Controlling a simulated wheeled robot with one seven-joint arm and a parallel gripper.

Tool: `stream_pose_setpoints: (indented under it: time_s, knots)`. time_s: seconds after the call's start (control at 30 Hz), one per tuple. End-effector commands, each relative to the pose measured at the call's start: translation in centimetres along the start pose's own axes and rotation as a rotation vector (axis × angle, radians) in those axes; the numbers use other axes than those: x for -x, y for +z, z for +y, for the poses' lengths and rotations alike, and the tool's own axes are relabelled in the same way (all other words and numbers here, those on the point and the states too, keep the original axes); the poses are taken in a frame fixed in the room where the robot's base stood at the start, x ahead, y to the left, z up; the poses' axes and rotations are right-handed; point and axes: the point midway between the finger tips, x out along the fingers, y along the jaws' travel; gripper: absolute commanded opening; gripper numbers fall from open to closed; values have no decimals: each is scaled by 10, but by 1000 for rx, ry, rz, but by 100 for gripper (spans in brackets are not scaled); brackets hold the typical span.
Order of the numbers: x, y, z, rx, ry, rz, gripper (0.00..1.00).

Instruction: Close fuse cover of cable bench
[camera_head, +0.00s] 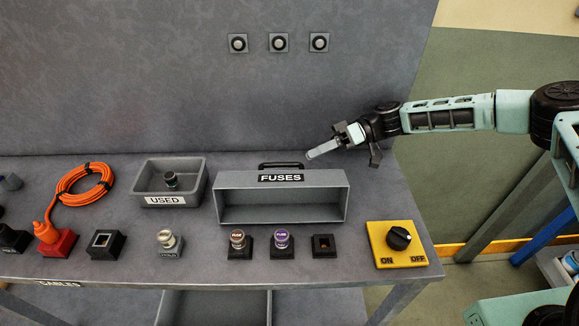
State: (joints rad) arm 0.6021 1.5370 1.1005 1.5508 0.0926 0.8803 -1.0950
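The grey fuse cover (232,181) with a "FUSES" label on its upper front edge sits on the cable bench (60,265). Its hollow side faces the front, and a dark handle (281,165) is at its top back. Two fuses in sockets, a brown-topped one (237,240) and a purple-topped one (281,239), stand uncovered in front of it. My gripper (312,154) looks shut, with its pale fingers together and nothing seen between them. It points left, just right of the handle; whether it touches the handle I cannot tell.
An empty dark socket (324,246) and a yellow ON/OFF switch (399,244) are at the right front. A grey "USED" bin (146,184) stands left of the cover. An orange cable (76,195) lies far left. A grey wall panel (180,80) rises behind.

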Motion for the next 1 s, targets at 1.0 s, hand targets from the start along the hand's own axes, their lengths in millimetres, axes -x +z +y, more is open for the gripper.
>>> stream_pose_setpoints:
  time_s: [1.0]
  knots:
    - [-78, 6, 8, 1, 2, 1, 34]
